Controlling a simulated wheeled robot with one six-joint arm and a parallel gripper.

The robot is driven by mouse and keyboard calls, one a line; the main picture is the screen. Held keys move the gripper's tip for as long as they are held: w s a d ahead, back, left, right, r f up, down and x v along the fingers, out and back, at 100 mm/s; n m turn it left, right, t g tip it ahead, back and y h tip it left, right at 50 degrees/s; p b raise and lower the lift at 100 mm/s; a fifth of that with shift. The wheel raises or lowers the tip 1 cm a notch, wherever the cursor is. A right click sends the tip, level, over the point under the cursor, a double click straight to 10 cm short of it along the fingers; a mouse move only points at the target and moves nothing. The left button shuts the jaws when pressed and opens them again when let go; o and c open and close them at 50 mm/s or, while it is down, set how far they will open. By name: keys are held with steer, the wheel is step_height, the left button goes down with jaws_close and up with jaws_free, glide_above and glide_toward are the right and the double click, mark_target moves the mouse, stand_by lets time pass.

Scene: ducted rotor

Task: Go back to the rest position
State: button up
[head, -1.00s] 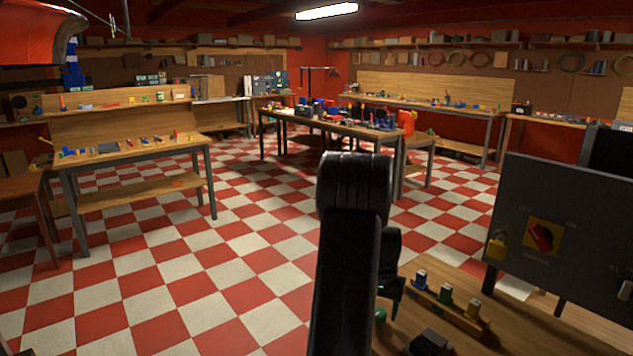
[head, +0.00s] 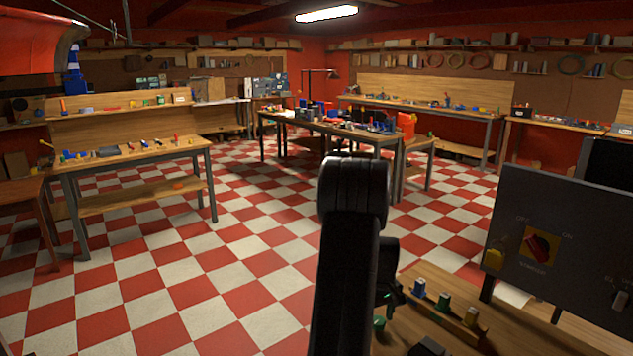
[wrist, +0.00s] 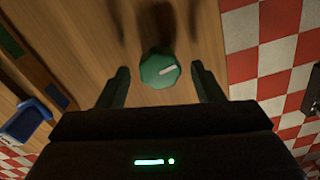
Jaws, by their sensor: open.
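My gripper (wrist: 160,75) is open in the wrist view, its two dark fingers apart. A green knob with a white mark (wrist: 159,69) lies between and just beyond the fingertips, over the wooden bench top, and nothing shows gripped. Whether the fingers touch it I cannot tell, but gaps show on both sides. In the head view my black arm stands upright in the middle and hides part of the bench. A bit of green, seemingly the knob (head: 379,323), shows just right of the arm.
The checkered floor (head: 190,270) is open at left.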

steer(key=n+p, duration=0.2)
steer(key=n, duration=0.2)
steer(key=shift+a+r+n, duration=0.1)
steer(key=shift+r+n, duration=0.05)
steer(key=shift+n, duration=0.25)
steer(key=shift+r+b, duration=0.3)
steer(key=shift+r, duration=1.55)
steer(key=shift+s+r, duration=0.1)
steer(key=shift+r, duration=0.05)
